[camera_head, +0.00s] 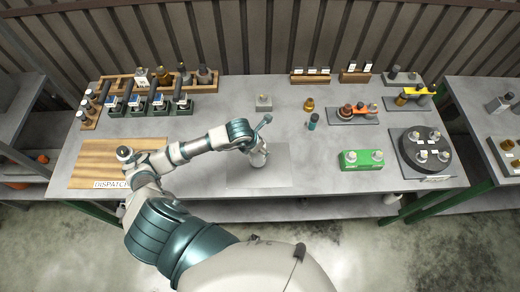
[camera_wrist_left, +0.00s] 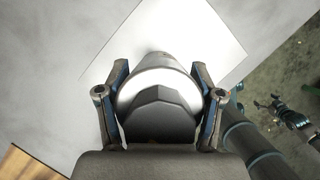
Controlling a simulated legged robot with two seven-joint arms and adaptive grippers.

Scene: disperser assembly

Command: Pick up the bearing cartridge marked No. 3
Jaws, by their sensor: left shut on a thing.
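My left gripper (camera_head: 258,154) is over the light grey mat (camera_head: 240,180) at the middle of the table in the head view. In the left wrist view its two fingers (camera_wrist_left: 160,104) are shut on a smooth grey metal rounded part (camera_wrist_left: 160,68), with one finger on each side. The held part is over the pale mat; I cannot tell whether it touches it. No number can be read on it, so I cannot tell whether it is the No. 3 cartridge.
A wooden DISPATCH board (camera_head: 85,178) lies at left under my arm. Behind it are several dark holders (camera_head: 158,106) and a wooden rack (camera_head: 190,80). A green block (camera_head: 362,160) and a round dark fixture (camera_head: 410,155) are at right.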

